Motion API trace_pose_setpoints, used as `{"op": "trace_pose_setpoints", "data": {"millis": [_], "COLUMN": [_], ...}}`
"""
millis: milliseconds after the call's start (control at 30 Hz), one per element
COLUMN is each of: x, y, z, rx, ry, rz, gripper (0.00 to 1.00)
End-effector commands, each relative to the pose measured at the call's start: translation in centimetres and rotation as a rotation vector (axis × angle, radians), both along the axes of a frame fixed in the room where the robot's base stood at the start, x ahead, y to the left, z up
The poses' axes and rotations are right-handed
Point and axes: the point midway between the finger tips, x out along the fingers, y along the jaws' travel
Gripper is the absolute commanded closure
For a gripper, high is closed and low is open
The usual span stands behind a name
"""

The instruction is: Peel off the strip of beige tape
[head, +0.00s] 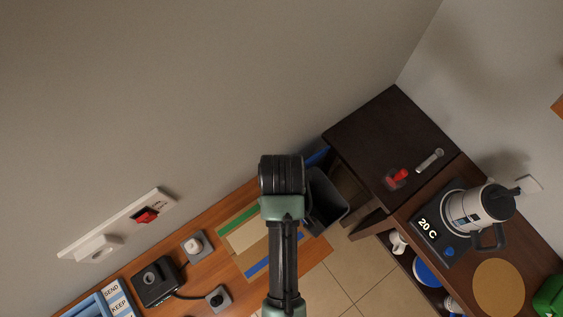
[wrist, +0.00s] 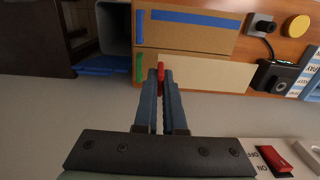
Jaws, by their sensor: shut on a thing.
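In the head view the pale band (head: 247,236) shows left of my arm. My arm hides the fingertips in the head view.
A dark bin (head: 327,200) stands by the counter's right end. Sockets, a black device (head: 157,281) and a wall switch panel (head: 118,225) are to the left. The dark cabinet top (head: 385,130) holds small items.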

Motion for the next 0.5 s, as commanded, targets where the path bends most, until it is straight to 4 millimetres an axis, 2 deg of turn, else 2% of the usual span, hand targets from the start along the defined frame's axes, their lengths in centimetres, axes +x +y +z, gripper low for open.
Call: {"op": "trace_pose_setpoints", "data": {"millis": [500], "x": [0.0], "y": [0.0], "z": [1.4], "rx": [0.0], "ry": [0.0], "rz": [0.0], "gripper": [1.0]}}
